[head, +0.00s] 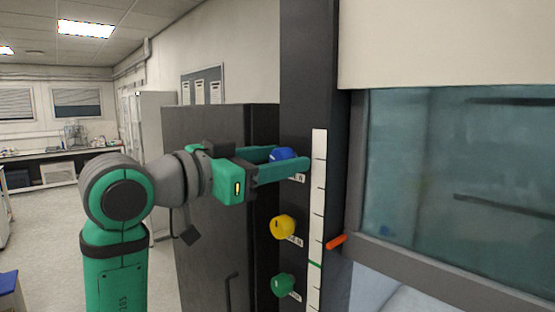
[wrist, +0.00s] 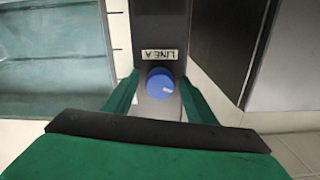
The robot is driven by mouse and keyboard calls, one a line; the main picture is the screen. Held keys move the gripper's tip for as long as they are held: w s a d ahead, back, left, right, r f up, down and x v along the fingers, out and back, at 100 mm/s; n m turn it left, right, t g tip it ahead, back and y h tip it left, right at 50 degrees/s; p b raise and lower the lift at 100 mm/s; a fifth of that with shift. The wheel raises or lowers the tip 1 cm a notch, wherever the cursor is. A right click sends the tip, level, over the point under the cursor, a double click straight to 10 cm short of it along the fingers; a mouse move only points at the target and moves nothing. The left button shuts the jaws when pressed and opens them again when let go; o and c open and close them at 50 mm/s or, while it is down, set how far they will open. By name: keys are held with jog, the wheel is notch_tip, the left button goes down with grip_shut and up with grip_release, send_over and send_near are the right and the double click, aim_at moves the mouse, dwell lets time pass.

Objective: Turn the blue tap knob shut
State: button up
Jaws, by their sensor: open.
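The blue tap knob (head: 282,154) sits at the top of a column of knobs on a dark upright post (head: 303,60). In the wrist view the round blue knob (wrist: 160,84) shows a small pale mark on its face, below a label reading "LINE A" (wrist: 159,54). My gripper (head: 290,162) is open, with its green fingers on either side of the blue knob. In the wrist view the gripper (wrist: 158,92) has the knob between its fingertips. I cannot tell whether the fingers touch it.
A yellow knob (head: 283,227) and a green knob (head: 283,286) sit below on the same post. A white scale strip (head: 317,220) runs beside them, with an orange lever (head: 336,242) to its right. A glass sash (head: 460,170) is at right; a dark cabinet (head: 215,200) stands behind my gripper.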

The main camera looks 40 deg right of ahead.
jog(key=shift+c, duration=0.2)
jog(key=shift+w, duration=0.1)
jog(key=c, duration=1)
jog(key=shift+m, duration=0.4)
jog(key=shift+s+m, duration=0.2)
jog(key=shift+m, duration=0.8)
jog(key=m, duration=0.4)
jog(key=shift+w+m, duration=0.1)
jog(key=shift+m, duration=0.2)
jog(key=m, duration=0.4)
jog(key=shift+m, duration=1.2)
jog(key=shift+f+m, duration=0.1)
jog(key=shift+m, duration=0.2)
